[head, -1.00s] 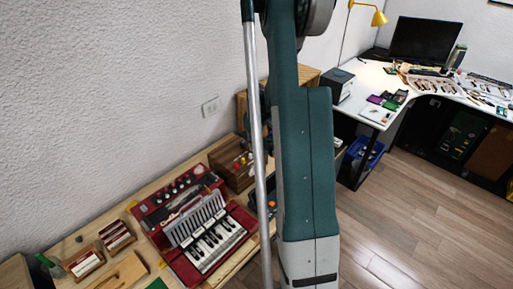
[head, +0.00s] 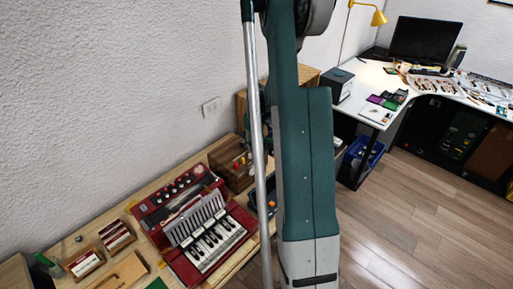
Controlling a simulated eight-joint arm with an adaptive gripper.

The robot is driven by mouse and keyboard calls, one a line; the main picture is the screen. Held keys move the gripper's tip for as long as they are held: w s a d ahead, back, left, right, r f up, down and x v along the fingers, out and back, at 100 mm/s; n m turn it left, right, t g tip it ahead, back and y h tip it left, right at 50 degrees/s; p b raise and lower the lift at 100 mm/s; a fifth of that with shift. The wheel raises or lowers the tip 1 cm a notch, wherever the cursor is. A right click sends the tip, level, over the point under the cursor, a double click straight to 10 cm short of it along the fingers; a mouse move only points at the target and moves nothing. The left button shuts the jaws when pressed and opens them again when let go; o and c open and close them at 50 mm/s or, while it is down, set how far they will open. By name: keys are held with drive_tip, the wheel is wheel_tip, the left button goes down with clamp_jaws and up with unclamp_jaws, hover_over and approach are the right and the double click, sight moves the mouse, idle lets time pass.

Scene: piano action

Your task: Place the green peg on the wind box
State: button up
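A brown wooden box (head: 230,179), which may be the wind box, stands on the wooden bench behind the red keyboard instrument in the head view. Small red and yellow pegs (head: 238,165) show on its top. I cannot make out a green peg there. My own arm and a grey pole cover the box's right side and the space beside it. My gripper does not show clearly; it is hidden behind my arm or out of the picture, so whether it holds anything is not visible.
A red keyboard instrument (head: 161,211) fills the bench's middle. Small wooden trays (head: 84,262) and a dark green object (head: 43,260) lie at lower left. A white wall borders the bench. A white desk (head: 372,84) stands at right, with open floor before it.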

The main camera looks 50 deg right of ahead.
wheel_tip(320, 180, up, 12)
idle(0.8)
drive_tip(key=shift+r, duration=0.1)
idle(0.6)
drive_tip(key=s+a+r+t, duration=0.1)
drive_tip(key=a+r, duration=0.4)
drive_tip(key=a, duration=0.4)
drive_tip(key=s+a+r+t+h, duration=0.1)
drive_tip(key=a+r, duration=0.4)
drive_tip(key=a, duration=0.4)
drive_tip(key=s+a+r+t, duration=0.1)
drive_tip(key=a+r, duration=0.4)
drive_tip(key=a, duration=0.3)
drive_tip(key=s+a+r+t, duration=0.1)
drive_tip(key=s+a+t, duration=0.1)
drive_tip(key=s+a, duration=0.6)
drive_tip(key=s+a+t+y, duration=0.1)
drive_tip(key=s+a+t, duration=0.1)
drive_tip(key=s+a, duration=0.6)
drive_tip(key=shift+a+r, duration=0.4)
drive_tip(key=shift+a, duration=3.05)
